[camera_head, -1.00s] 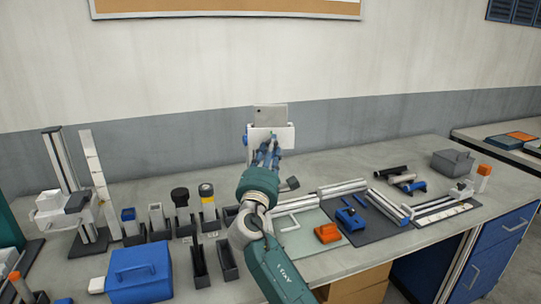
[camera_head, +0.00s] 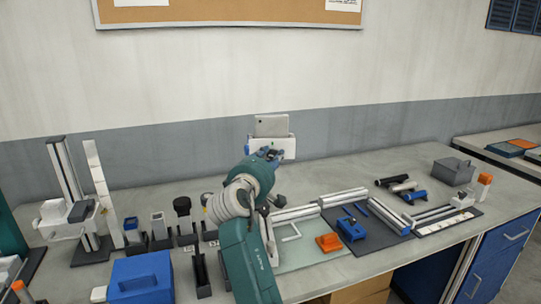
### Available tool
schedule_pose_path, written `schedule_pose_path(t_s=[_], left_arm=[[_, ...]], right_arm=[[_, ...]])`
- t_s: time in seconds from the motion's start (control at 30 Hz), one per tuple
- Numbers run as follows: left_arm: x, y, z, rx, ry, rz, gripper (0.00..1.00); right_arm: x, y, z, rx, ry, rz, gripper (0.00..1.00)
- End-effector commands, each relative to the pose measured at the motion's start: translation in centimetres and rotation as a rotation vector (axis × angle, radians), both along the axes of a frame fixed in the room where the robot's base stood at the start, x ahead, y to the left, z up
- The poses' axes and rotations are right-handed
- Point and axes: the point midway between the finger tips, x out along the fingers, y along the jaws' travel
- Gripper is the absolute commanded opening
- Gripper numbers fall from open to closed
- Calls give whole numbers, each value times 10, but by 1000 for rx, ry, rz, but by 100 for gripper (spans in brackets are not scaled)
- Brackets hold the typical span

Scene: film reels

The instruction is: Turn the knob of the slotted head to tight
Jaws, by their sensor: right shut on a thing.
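The slotted head (camera_head: 282,144) is a white block at the back of the bench, with a grey plate (camera_head: 271,126) standing upright in its top. A small blue part (camera_head: 247,149) shows at its left side. My right gripper (camera_head: 268,153) is at the front face of the head, its fingers close together and shut on the head's knob. The fingers and wrist hide the knob, so its turn and any marking cannot be read. My left gripper is out of view.
A blue box (camera_head: 140,277) and a row of dark holders (camera_head: 160,243) stand left of my arm. An orange block (camera_head: 329,242), a blue clamp (camera_head: 350,225) and rails (camera_head: 375,215) lie to the right. Bare bench shows at the back right.

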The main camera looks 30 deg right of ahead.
Motion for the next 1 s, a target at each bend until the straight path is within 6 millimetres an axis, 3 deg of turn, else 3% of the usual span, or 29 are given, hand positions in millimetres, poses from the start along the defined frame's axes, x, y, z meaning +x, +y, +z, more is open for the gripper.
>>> schedule_pose_path(t_s=[1.0], left_arm=[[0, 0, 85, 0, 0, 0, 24]], right_arm=[[-3, -3, -1, 850, -430, -9, 2]])
